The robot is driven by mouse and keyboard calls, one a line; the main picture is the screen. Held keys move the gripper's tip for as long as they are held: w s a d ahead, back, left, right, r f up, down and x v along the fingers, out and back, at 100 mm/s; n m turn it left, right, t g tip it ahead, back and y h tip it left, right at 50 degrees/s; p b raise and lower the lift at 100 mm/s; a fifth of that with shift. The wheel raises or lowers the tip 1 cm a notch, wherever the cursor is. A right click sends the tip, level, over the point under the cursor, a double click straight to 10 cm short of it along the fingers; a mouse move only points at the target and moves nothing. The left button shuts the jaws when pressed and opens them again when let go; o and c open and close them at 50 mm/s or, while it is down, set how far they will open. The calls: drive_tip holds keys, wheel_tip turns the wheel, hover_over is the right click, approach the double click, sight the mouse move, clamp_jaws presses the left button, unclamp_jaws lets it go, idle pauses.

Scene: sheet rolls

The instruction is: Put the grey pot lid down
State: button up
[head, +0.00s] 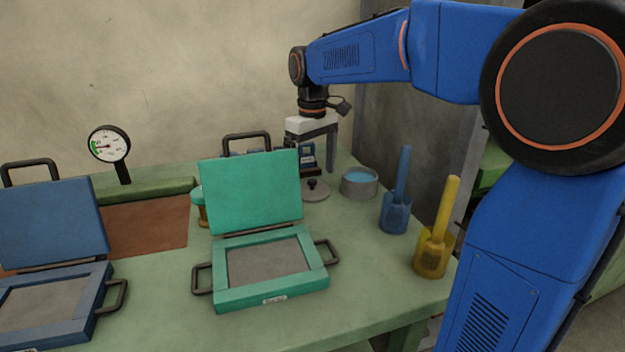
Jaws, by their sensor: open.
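The grey pot lid (317,191) lies on the green table, its dark knob facing up. It is just left of a grey pot (361,186) with light blue contents, and apart from it. My gripper (314,164) is open and points down above the lid, with a gap between its fingers and the knob. The left finger is partly hidden behind the raised green lid of a press.
An open green press (270,293) stands in front, and an open blue press (45,325) at the left. A blue holder (395,218) and a yellow holder (431,260) stand at the right. A gauge (109,146) stands at the back. The front right tabletop is clear.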

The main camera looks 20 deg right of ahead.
sight(313, 180)
wheel_tip(313, 180, up, 9)
idle(0.3)
idle(0.5)
